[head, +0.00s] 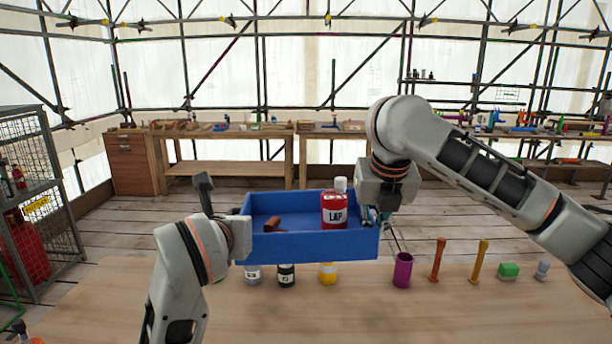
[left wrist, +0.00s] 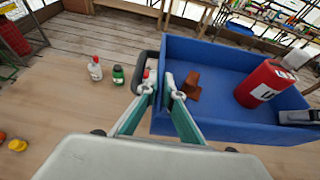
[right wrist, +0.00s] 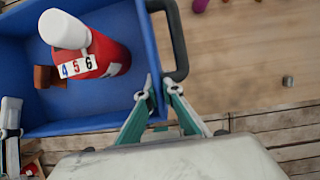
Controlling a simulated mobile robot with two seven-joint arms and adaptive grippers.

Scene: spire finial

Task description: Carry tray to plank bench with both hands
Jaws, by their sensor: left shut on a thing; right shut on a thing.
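A blue tray (head: 310,248) is held level above the near table, between my two grippers. A red bottle marked LAP (head: 334,212) with a white cap stands in its right part. A small brown piece (head: 273,224) lies left of the bottle. My left gripper (left wrist: 162,92) is shut on the tray's left end; the dark handle shows beside the fingers. My right gripper (right wrist: 160,92) is shut on the tray's right end by its dark handle (right wrist: 178,45). A wooden plank bench (head: 225,168) with a lower shelf stands across the floor at the back.
A wire cage (head: 40,190) stands at left. Plank floor lies open beyond the table.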

